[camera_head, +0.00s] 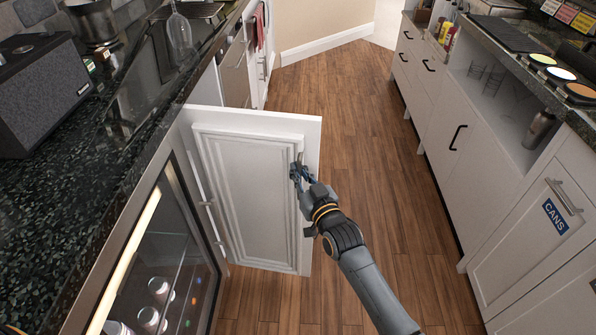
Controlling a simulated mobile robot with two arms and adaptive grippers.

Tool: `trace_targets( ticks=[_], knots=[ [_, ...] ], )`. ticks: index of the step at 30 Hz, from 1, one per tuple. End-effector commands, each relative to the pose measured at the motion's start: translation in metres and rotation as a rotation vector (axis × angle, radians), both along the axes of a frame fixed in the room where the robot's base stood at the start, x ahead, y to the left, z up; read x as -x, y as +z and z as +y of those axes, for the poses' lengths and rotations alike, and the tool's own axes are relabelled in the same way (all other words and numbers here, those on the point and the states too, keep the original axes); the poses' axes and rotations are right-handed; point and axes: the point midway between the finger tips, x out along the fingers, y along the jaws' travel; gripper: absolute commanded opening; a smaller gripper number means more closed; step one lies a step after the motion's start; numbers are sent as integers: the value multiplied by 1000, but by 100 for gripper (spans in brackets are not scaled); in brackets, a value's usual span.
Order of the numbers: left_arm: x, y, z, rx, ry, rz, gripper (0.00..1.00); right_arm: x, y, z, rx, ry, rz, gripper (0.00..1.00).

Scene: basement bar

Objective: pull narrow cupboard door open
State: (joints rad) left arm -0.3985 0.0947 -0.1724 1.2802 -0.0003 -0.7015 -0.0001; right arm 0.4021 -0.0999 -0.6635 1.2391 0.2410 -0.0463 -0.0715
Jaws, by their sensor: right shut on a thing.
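The narrow cupboard door (245,200) is white with a raised panel frame. It stands swung out from the left counter, reaching over the wooden floor, with its hinge side at the left. Its slim metal handle (300,158) is near the upper right edge. My right gripper (299,170) is at this handle, shut on it, with the arm coming in from the lower right. The gripper hides the lower part of the handle. My left gripper is not in the picture.
A drinks fridge (165,262) with a glass front is left of the door. White cabinets (450,130) line the right side. The wooden floor (365,125) between is clear.

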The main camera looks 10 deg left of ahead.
Motion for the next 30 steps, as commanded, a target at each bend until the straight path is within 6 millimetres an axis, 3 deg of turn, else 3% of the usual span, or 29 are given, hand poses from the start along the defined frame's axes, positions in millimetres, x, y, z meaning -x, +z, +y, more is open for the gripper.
trace_targets(
  ticks=[2, 3, 6, 20, 30],
  knots=[
    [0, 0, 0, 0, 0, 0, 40, -3, 0, -5, 1, -8, -2, 0],
    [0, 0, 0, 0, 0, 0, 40, -3, 0, -5, 1, -8, -2, 13],
    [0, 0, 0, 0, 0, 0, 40, -2, 0, -4, 2, -7, -1, 32],
    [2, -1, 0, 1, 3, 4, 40, 7, -1, -8, -1, -3, 1, 32],
    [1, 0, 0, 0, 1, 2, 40, 60, -2, -51, 2, -5, 1, 32]
  ],
)
